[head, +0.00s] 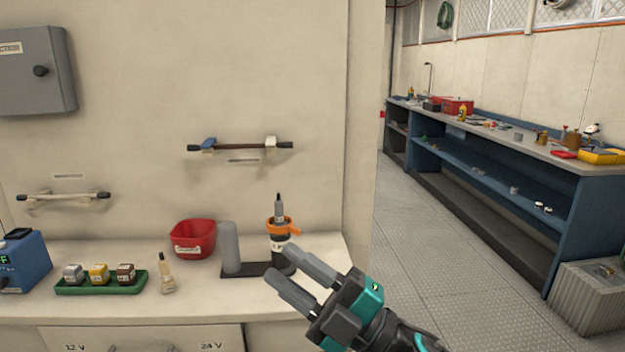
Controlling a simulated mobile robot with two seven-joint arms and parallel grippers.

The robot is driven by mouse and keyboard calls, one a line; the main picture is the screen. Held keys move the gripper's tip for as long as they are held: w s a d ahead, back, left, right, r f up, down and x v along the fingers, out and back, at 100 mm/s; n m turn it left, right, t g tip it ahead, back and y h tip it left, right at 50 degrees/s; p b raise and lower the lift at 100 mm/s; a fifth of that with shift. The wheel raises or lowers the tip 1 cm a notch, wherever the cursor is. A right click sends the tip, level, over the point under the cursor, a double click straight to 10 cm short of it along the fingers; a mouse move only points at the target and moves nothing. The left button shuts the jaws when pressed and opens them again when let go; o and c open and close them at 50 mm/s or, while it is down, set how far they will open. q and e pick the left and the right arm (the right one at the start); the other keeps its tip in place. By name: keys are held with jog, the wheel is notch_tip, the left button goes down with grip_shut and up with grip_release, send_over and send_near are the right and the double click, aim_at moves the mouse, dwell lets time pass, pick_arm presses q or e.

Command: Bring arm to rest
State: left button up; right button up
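My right gripper (302,275) is in the lower middle of the head view, in front of the counter's right end. Its two grey fingers point up and left, apart from each other, with nothing seen between them. Behind the fingertips, a dark stand (245,270) on the counter bears a grey cylinder (229,246). At its right end is a dark holder with an orange collar (283,225), with a dark-tipped tool (279,208) upright in it. The gripper looks apart from these. My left gripper is not in view.
The counter (210,295) carries a red bin (194,238), a small bottle (166,273), a green tray (101,284) with three small blocks, and a blue device (22,262). Wall rails (240,147) hang above. Right of the wall's edge, the floor (420,240) is clear up to a blue workbench (500,185).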

jog(key=d+f+m+t+h, duration=0.4)
jog(key=d+f+m+h, duration=0.25)
jog(key=f+m, duration=0.25)
jog(key=d+f+m+t+h, duration=0.45)
jog(key=f+m+h, duration=0.35)
jog(key=f+m, duration=0.2)
jog(key=s+d+f+m+g+h, duration=0.2)
jog(key=s+d+f+m+g, duration=0.1)
jog(key=s+f, duration=0.4)
jog(key=s+d+f+m+g+h+p, duration=0.1)
jog(key=s+d+f+m+g+h, duration=0.2)
jog(key=s+d+f, duration=0.3)
notch_tip(320, 180, down, 3)
jog(key=shift+s+f+g, duration=0.1)
jog(key=shift+s+g, duration=0.25)
jog(key=shift+s, duration=0.05)
jog(key=shift+h, duration=0.25)
